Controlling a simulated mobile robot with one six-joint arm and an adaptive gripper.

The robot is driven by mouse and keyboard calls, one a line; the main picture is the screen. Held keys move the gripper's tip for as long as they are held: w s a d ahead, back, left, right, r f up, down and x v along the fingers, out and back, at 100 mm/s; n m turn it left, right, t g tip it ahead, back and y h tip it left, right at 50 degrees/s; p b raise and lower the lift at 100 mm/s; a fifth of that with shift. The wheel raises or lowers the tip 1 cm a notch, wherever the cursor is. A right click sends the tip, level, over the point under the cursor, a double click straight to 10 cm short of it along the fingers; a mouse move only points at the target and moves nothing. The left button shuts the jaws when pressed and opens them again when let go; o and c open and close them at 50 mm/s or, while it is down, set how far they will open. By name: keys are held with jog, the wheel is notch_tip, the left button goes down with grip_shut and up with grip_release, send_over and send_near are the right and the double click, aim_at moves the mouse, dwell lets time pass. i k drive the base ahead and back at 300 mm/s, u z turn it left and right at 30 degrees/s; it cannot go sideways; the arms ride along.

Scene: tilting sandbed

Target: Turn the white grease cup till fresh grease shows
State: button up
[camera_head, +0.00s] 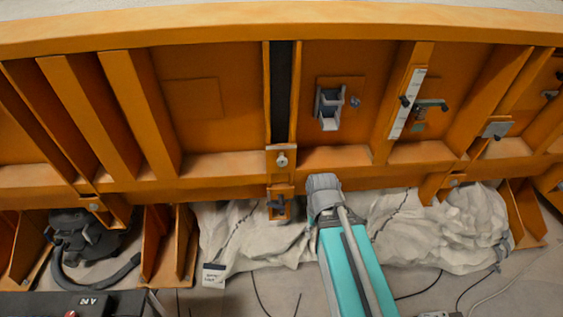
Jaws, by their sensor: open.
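A small pale round fitting (282,161) sits on a light plate at the lower edge of the orange steel frame, near the middle. It may be the white grease cup, but it is too small to be sure. No fresh grease can be made out on it. My teal arm link with its grey rounded joint rises from the bottom, just right of this fitting and below it in the picture. I cannot make out my gripper's fingers in this view.
The orange ribbed frame (225,166) spans the view. A grey bracket (330,108) and a white scale strip (407,103) are on its panels. Below lie crumpled pale sheeting (440,235), a black hose (95,287), a small labelled card (214,276) and loose cables.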

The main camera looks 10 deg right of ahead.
aim_at(282, 161)
jog(key=z, duration=0.05)
jog(key=k, duration=1.55)
jog(key=u, duration=0.55)
jog(key=i, duration=1)
